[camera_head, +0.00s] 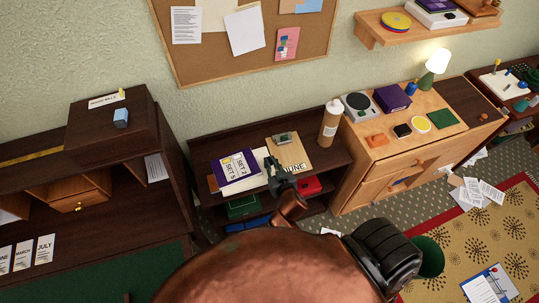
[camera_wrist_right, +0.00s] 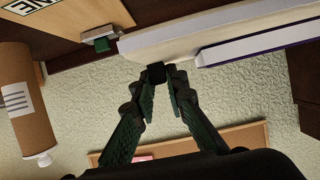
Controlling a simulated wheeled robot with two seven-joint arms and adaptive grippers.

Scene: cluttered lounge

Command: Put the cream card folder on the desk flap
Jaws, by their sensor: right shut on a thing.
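The cream card folder (camera_head: 261,157) lies on the dark shelf unit, between a purple box and a clipboard. Much of it is hidden in the head view. In the right wrist view its pale edge (camera_wrist_right: 185,32) runs across the top. My right gripper (camera_head: 272,164) is at the folder's near edge; in the wrist view its fingertips (camera_wrist_right: 158,73) come together on that edge. The desk flap (camera_head: 70,272), a green-topped surface framed in dark wood, is at the lower left; cards marked with months stand at its left. My left gripper is not in view.
The purple box (camera_head: 236,171) and clipboard (camera_head: 290,151) flank the folder closely. A tan bottle (camera_head: 330,123) stands right of them. The dark desk (camera_head: 105,135) with pigeonholes rises at left. The visible green flap surface is mostly clear. Papers (camera_head: 480,192) litter the floor at right.

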